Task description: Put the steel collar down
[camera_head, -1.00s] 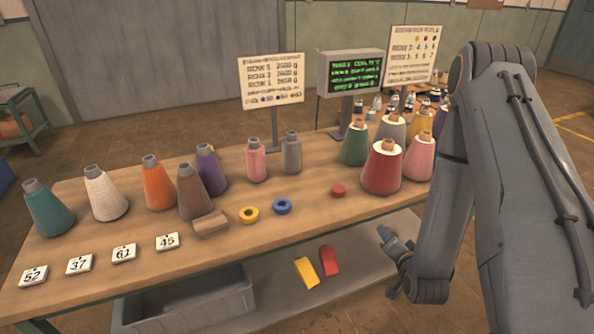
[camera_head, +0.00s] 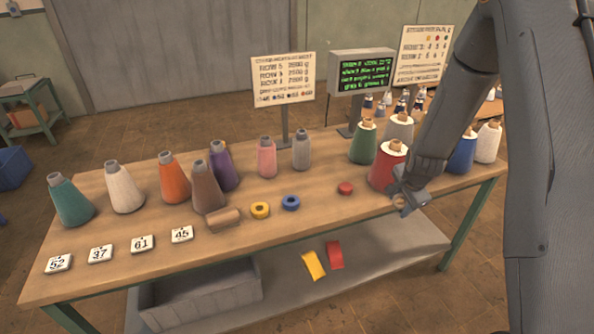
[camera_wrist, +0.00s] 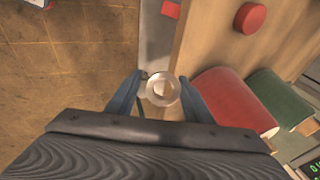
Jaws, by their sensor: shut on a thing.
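My gripper (camera_wrist: 160,92) is shut on a small pale round collar (camera_wrist: 161,89), seen from above with a lighter disc-like centre. In the wrist view the collar is beside the table's front edge, with the lower shelf and floor below. In the head view my gripper (camera_head: 408,203) is at the front edge of the table (camera_head: 330,215), just in front of the red cone (camera_head: 383,175). The collar is too small there to make out clearly.
A red puck (camera_head: 345,188), a blue ring (camera_head: 291,203) and a yellow ring (camera_head: 260,210) lie left of my gripper. A green cone (camera_head: 363,145) and other cones stand behind. Numbered tags (camera_head: 142,244) line the front left. Bare tabletop lies between puck and front edge.

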